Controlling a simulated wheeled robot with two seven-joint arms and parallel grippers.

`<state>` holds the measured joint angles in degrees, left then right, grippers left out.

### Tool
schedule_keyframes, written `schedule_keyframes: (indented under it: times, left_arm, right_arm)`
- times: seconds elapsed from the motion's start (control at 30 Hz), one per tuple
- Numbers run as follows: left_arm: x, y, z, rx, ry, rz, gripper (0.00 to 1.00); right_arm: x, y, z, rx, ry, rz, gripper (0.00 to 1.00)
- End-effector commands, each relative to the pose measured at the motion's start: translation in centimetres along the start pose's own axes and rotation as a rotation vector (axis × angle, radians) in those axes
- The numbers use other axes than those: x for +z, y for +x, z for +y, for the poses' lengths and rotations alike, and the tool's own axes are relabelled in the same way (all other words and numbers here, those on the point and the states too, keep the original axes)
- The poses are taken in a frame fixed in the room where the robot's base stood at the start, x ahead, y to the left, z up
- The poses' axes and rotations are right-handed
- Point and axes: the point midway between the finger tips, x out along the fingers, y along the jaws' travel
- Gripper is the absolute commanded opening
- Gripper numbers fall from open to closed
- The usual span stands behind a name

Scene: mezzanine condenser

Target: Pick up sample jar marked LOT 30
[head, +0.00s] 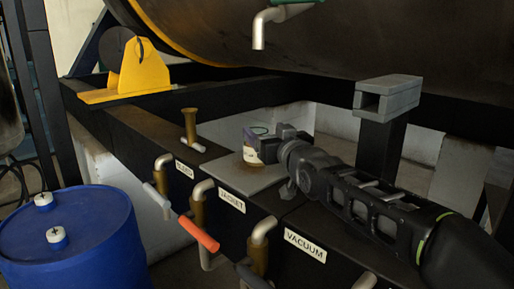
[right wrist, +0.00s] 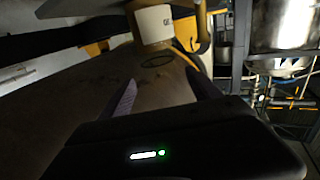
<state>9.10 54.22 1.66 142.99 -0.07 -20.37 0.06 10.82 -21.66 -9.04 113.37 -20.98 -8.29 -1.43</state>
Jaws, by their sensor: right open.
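A small jar with a pale label (head: 250,156) stands on a grey plate (head: 226,176) on the dark frame beam. Its label print is too small to read. My right gripper (head: 262,143) reaches in from the right at the jar and hides part of it. In the right wrist view a white-banded jar (right wrist: 153,24) shows at the top, just beyond the fingertips. The right gripper's two fingers (right wrist: 163,92) are apart with nothing between them. I cannot tell whether a finger touches the jar. My left gripper is not in view.
Valves with labels, one reading VACUUM (head: 305,246), line the beam's front; one has a red handle (head: 199,233). A brass fitting (head: 190,124) stands left of the plate. A grey bracket (head: 388,97) rises behind my right arm. A blue drum (head: 75,245) stands at lower left.

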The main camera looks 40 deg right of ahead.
Motion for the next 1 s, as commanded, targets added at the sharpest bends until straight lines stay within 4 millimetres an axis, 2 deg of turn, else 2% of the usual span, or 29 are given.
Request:
schedule_keyframes:
  times: [0.1,0.47,0.8,1.0]
  left_arm:
    - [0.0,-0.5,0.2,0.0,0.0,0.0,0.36]
    - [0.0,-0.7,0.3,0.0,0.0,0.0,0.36]
    - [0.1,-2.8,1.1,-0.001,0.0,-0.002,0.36]
    - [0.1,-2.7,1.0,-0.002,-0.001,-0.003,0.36]
  right_arm:
    - [-0.1,1.1,-0.1,-0.001,-0.001,-0.001,0.72]
    - [-0.1,1.5,0.0,0.0,-0.001,-0.001,0.72]
    - [0.1,5.9,-0.1,0.0,-0.001,-0.003,0.72]
    - [0.2,6.3,0.0,0.0,0.0,0.001,0.72]
